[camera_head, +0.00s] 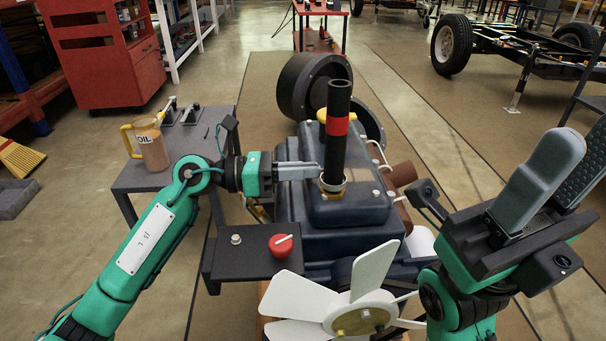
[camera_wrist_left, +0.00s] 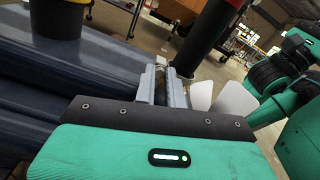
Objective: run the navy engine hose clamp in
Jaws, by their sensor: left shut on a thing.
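The navy engine (camera_head: 290,215) stands in the middle of the head view. A black hose (camera_head: 337,155) with a red band rises upright from its top. A brass-coloured hose clamp (camera_head: 334,186) rings the foot of the hose. My left gripper (camera_head: 319,171) comes in from the left and is shut at the clamp's near-left side. In the left wrist view its fingers (camera_wrist_left: 165,88) are close together beside the hose (camera_wrist_left: 208,38), and they hide most of what they hold. My right gripper (camera_head: 568,165) is open and empty, apart from the engine at the right.
A white fan (camera_head: 340,295) is at the engine's front. A side table (camera_head: 165,178) holds an oil jug (camera_head: 151,148).

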